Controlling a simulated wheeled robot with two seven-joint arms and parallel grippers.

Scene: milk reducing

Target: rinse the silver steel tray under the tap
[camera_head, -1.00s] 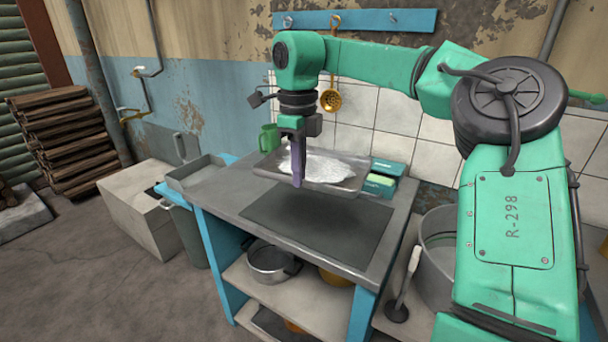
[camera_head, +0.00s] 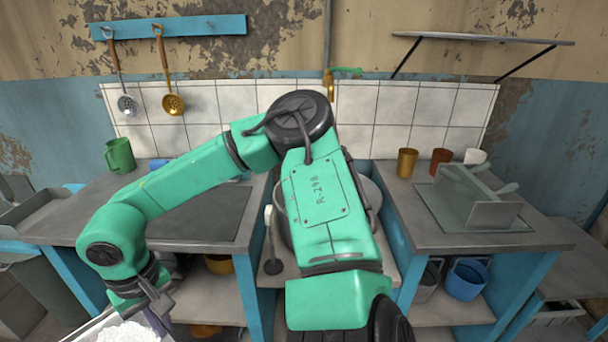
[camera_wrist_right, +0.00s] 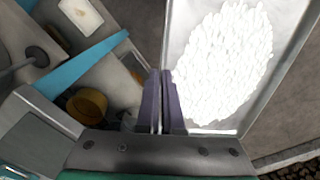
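The silver steel tray (camera_head: 88,329) is at the bottom left of the head view, cut off by the frame edge, with a heap of white grains (camera_head: 127,334) on it. It also shows in the right wrist view (camera_wrist_right: 180,28), with the white heap (camera_wrist_right: 225,60) on it. My right gripper (camera_head: 158,318) is shut on the tray's edge; its two dark fingers (camera_wrist_right: 163,100) are close together there. The tray is held in front of the left counter. The brass tap (camera_head: 329,85) with a green handle is on the tiled wall. My left gripper is out of view.
A large metal pot or basin (camera_head: 368,190) stands below the tap, mostly hidden by my right arm. The left counter (camera_head: 80,205) holds a green mug (camera_head: 119,155). The right counter (camera_head: 405,215) holds cups and a rack (camera_head: 490,205).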

